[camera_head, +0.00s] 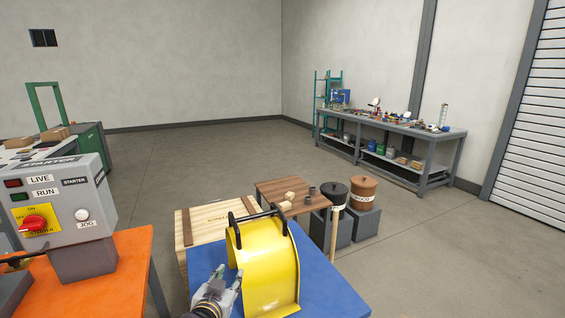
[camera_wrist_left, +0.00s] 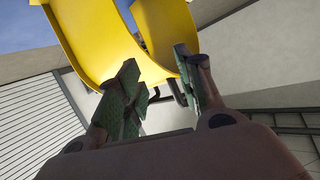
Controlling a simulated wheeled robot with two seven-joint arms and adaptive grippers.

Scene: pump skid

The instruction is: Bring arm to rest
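My left gripper (camera_head: 229,274) is low in the middle of the head view, beside the left end of a yellow curved guard (camera_head: 270,270). In the left wrist view its two green-padded fingers (camera_wrist_left: 158,75) are spread apart, with no object clamped between them. The yellow guard (camera_wrist_left: 95,35) shows beyond the fingertips there; whether a finger touches it I cannot tell. The guard stands on a blue table (camera_head: 335,290) and has a black handle (camera_head: 262,218) on top. My right gripper is in neither view.
An orange bench (camera_head: 120,285) with a grey starter box (camera_head: 60,205) is at the left. A wooden crate (camera_head: 205,226) and a brown table (camera_head: 295,190) stand behind the guard. Two lidded pots sit on grey blocks at the right. Open floor lies further right.

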